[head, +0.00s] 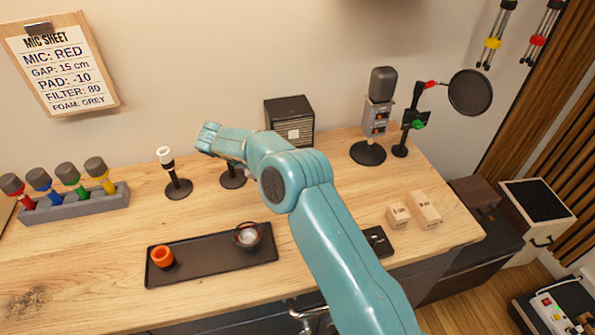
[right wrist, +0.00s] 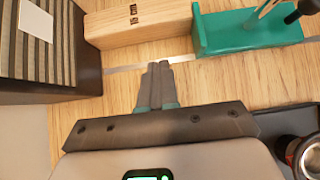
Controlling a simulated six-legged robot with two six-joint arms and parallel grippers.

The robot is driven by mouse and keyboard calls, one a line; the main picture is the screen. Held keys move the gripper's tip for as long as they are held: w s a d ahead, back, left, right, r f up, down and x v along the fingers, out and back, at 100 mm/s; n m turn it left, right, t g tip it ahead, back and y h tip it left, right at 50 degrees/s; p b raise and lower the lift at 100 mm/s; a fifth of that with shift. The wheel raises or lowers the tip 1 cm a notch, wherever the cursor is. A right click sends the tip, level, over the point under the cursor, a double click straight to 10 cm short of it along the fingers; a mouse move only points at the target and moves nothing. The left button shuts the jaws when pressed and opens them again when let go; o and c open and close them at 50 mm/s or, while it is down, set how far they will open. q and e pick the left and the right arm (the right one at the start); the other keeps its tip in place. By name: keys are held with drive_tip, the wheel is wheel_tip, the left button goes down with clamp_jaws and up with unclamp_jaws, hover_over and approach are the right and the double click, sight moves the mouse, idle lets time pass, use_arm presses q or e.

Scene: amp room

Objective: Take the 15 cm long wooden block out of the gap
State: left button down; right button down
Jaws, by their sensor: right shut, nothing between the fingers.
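The wooden block (right wrist: 135,22), marked 15 cm, lies on the table in the right wrist view. It spans between the front of the dark amp box (right wrist: 70,50) and a teal piece (right wrist: 245,32). My right gripper (right wrist: 160,68) is shut and empty, with its fingertips beside the block, apart from it in the picture. In the head view the amp box (head: 290,118) stands by the wall. My right arm hides the block, the teal piece and my fingers there. My left gripper is not in view.
A black tray (head: 205,276) with an orange cup (head: 162,257) lies in front. Two small wooden blocks (head: 398,216) (head: 425,208) sit at the right. A microphone stand (head: 368,153) and a white-topped stand (head: 178,188) flank the arm. A mic rack (head: 75,205) is at left.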

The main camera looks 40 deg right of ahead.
drive_tip(key=d, duration=0.1)
drive_tip(key=s+d+p, duration=0.1)
drive_tip(key=d, duration=0.1)
drive_tip(key=s+d+f, duration=0.1)
drive_tip(key=shift+s+d, duration=0.15)
drive_tip(key=shift+s, duration=0.05)
drive_tip(key=s+d, duration=0.1)
drive_tip(key=d, duration=0.1)
drive_tip(key=s+d, duration=0.1)
drive_tip(key=d, duration=0.1)
drive_tip(key=s+d, duration=0.1)
drive_tip(key=d, duration=0.1)
drive_tip(key=shift+s+d, duration=0.15)
drive_tip(key=shift+s, duration=0.1)
